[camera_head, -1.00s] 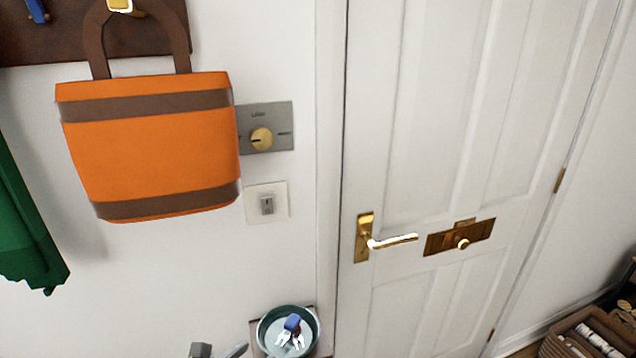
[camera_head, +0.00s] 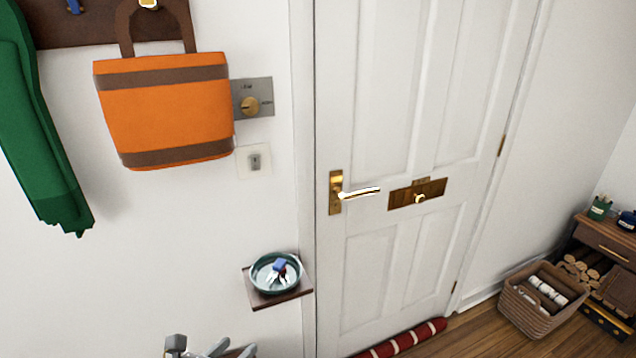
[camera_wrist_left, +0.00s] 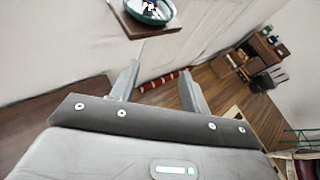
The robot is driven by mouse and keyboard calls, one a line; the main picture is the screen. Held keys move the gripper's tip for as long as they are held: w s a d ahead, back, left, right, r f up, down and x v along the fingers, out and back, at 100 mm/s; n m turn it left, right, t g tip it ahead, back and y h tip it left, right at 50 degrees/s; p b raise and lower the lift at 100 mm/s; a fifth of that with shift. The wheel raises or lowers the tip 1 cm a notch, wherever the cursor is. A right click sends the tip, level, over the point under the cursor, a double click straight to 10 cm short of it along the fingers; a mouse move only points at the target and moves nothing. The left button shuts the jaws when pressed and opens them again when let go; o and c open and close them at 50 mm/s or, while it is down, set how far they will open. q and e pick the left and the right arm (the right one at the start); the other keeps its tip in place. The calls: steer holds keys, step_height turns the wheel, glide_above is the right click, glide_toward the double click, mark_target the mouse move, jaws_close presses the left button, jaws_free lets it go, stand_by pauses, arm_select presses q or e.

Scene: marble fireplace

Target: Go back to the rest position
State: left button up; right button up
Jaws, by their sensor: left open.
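My left gripper (camera_head: 230,350) shows at the bottom edge of the head view, partly cut off. In the left wrist view its two fingers (camera_wrist_left: 160,88) stand apart with nothing between them. It is below and to the left of a small wall shelf (camera_head: 295,291), apart from it. A teal dish (camera_head: 258,283) on the shelf holds keys with a blue part (camera_head: 279,267). The dish also shows at the top of the left wrist view (camera_wrist_left: 136,12). My right gripper is not in view.
A white door (camera_head: 390,270) with a brass handle (camera_head: 358,193) is to the right. An orange bag (camera_head: 168,112) and green cloth (camera_head: 38,130) hang at left. A basket (camera_head: 525,316), a wooden cabinet (camera_head: 605,240) and a red draught stopper (camera_head: 400,342) are on the floor.

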arm_select(q)
steer(key=s+a+f+m+g+y, duration=0.1)
steer(key=s+a+f+m+g, duration=0.35)
steer(key=m, duration=0.75)
steer(key=s+a+f+m+g+y, duration=0.1)
steer(key=s+f+m+y, duration=0.1)
steer(key=s+f+m, duration=0.75)
steer(key=s+a+f+m+g+y, duration=0.1)
steer(key=s+a+f+m+g, duration=0.2)
steer(key=m, duration=1.1)
step_height(320, 180, down, 25)
steer(key=s+g, duration=0.2)
steer(key=s, duration=0.1)
steer(key=s+a+f, duration=0.3)
steer(key=s+f, duration=1.3)
steer(key=shift+m+g, duration=0.35)
